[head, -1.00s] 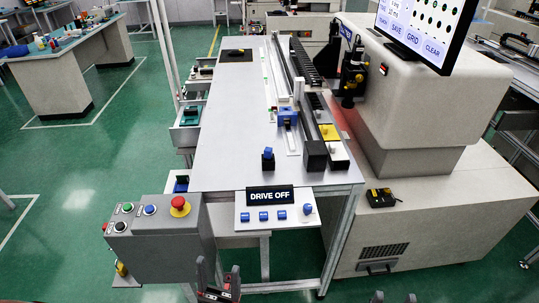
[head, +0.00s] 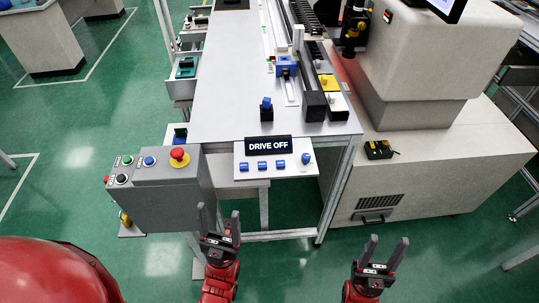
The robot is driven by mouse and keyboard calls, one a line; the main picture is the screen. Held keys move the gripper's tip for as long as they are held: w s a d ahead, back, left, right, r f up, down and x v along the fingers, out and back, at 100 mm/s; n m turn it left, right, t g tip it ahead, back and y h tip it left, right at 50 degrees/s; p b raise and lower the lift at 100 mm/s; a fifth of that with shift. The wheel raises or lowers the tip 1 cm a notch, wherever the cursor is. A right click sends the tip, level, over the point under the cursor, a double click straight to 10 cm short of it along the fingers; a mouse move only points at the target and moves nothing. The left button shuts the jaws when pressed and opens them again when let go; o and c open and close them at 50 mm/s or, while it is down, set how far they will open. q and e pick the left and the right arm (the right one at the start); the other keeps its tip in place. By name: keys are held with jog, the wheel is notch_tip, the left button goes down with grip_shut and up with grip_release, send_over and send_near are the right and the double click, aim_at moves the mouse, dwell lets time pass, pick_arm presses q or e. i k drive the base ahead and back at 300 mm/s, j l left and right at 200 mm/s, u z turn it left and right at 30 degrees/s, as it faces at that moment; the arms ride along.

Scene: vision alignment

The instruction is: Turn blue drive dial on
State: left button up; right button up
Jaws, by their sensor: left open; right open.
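The blue drive dial (head: 306,158) is a small blue knob at the right end of a white panel (head: 273,174) on the table's front edge. A black sign reading "DRIVE OFF" (head: 268,145) stands above that panel. Several blue switches (head: 262,165) sit in a row left of the dial. My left gripper (head: 220,222) is open and empty, below and left of the panel. My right gripper (head: 384,252) is open and empty, below and right of the dial. Neither gripper touches the panel.
A grey control box (head: 158,190) with a red emergency button (head: 179,157) stands left of the panel. The grey worktable (head: 220,90) carries rails and blocks. Green floor is open in front.

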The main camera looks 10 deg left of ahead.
aim_at(305, 159)
jog(key=l+u, duration=0.35)
jog(key=k+l+u, duration=0.1)
jog(key=u, duration=0.25)
jog(key=k+l+u, duration=0.15)
jog(key=l+u, duration=0.2)
